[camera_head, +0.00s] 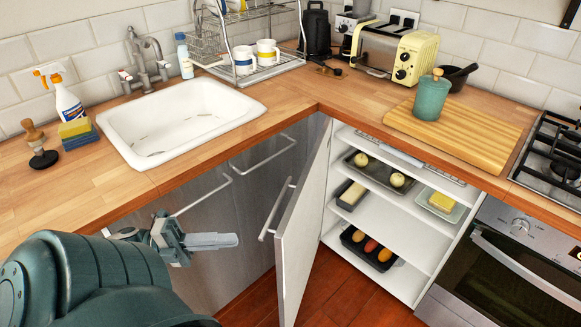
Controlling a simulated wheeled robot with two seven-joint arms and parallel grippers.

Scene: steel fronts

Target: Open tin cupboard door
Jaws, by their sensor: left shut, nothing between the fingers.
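A cupboard door (304,228) stands swung out from the corner cupboard, with its white inner side facing right and a bar handle (276,209) on its steel front. The cupboard's white shelves (400,225) show beside it, holding trays of food. My left gripper (236,240) is shut and empty in front of the steel fronts under the sink, left of the door handle and apart from it. My right gripper is out of view. I cannot tell by any label which cupboard is the tin one.
More steel fronts (205,204) with bar handles lie below the sink (178,117). An oven (505,262) stands right of the open cupboard. The wooden worktop (300,112) overhangs the fronts. Bare wood floor (348,297) lies below the shelves.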

